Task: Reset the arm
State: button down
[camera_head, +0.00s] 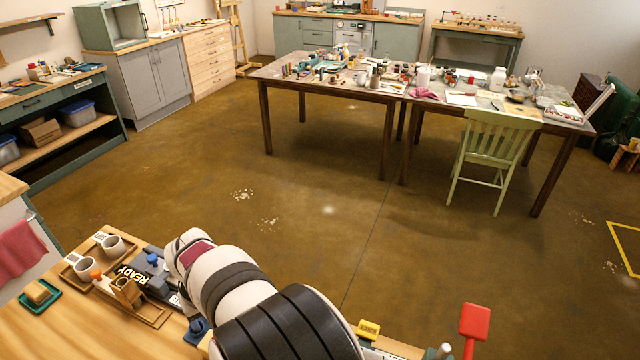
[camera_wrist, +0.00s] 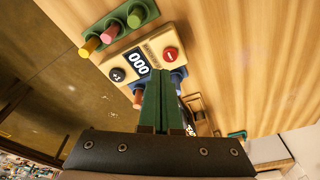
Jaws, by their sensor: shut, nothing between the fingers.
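My gripper (camera_wrist: 161,78) shows in the wrist view as two dark green fingers pressed together with nothing between them. The fingers point at a beige counter box (camera_wrist: 150,56) with a display reading 000, a red button and a black knob. They overlap the box's near edge in the picture; I cannot tell whether they touch it. In the head view my white and black arm reaches over the wooden bench at the bottom, and the gripper's fingers are not visible there.
A green rack (camera_wrist: 118,28) with coloured pegs is beside the box. Open floor lies beyond.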

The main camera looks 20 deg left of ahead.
jog(key=w+d+r+m, duration=0.2)
jog(key=d+r+m, duration=0.25)
jog(key=d, duration=0.65)
jog(key=w+d+r+m, duration=0.25)
jog(key=d+r, duration=0.25)
jog(key=d, duration=0.7)
jog(key=s+d+m+g, duration=0.1)
jog(key=s+d+m, duration=0.9)
jog(key=s+d, duration=0.6)
jog(key=shift+s+d+r, duration=0.15)
jog(key=shift+d+r, duration=0.05)
jog(key=shift+d, duration=0.05)
